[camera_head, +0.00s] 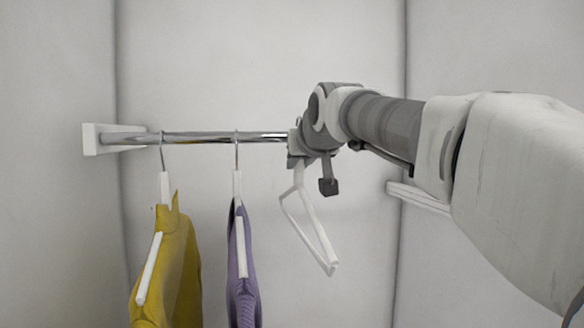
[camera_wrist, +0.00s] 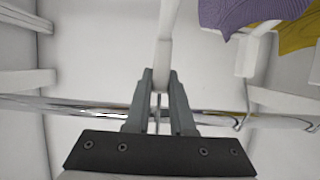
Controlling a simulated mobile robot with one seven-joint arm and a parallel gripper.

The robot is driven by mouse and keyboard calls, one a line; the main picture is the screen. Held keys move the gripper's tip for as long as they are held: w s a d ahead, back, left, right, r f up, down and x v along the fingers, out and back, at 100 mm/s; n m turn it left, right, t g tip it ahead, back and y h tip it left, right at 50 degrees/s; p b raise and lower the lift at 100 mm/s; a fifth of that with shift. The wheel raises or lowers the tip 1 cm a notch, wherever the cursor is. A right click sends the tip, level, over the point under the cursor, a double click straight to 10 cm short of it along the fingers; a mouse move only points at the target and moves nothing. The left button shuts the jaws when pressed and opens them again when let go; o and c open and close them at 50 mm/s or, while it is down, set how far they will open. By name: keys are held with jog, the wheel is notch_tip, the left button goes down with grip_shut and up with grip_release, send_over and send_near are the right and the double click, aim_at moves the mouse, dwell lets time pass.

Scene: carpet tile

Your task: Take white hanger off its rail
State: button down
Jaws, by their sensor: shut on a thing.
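The white hanger (camera_head: 325,243) is bare and hangs tilted below my gripper (camera_head: 296,158) in the head view. My gripper is shut on the hanger's neck, just under the hook. In the wrist view the fingers (camera_wrist: 159,88) close around the neck, and the white hanger (camera_wrist: 165,50) extends upward in the picture from the fingertips. The metal rail (camera_head: 200,138) runs behind my gripper, and it also crosses the wrist view (camera_wrist: 70,106) behind the fingers. My gripper covers the hook's top, so I cannot tell whether it still rests on the rail.
A hanger with a yellow garment (camera_head: 170,265) and one with a purple garment (camera_head: 243,265) hang on the rail to the left. The rail's left end sits in a white wall bracket (camera_head: 92,139). A white bracket (camera_head: 415,197) is on the right wall. Space below the bare hanger is clear.

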jog(key=s+d+b, duration=0.2)
jog(key=s+d, duration=0.1)
jog(key=s, duration=1.4)
jog(key=s+d+b, duration=0.3)
jog(key=s+d, duration=0.1)
jog(key=s, duration=1.3)
jog(key=s+d+b, duration=0.3)
jog(key=s, duration=1.4)
jog(key=shift+s+d, duration=0.25)
jog(key=shift+s, duration=0.1)
